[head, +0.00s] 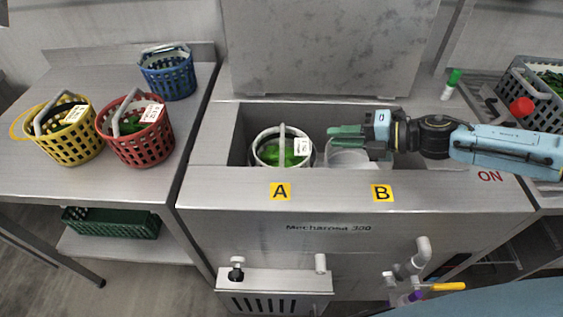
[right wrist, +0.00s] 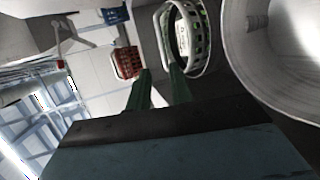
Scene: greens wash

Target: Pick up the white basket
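The white basket (head: 257,150) stands in well A of the metal sink, with green leaves inside, a white tag on its right side and its grey handle upright. My right gripper (head: 331,134) reaches in from the right, above the edge of well B, its green fingers pointing left towards the basket. In the right wrist view the basket (right wrist: 204,40) shows beyond the fingertips (right wrist: 160,73). The fingers are apart with nothing between them, so the gripper is open and clear of the basket. My left gripper is not in view.
A round metal drum (head: 348,158) sits in well B beneath my right gripper. Yellow (head: 78,143), red (head: 150,143) and blue (head: 170,82) baskets stand on the left counter. A grey crate (head: 535,88) and green-capped bottle (head: 451,85) are at the right.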

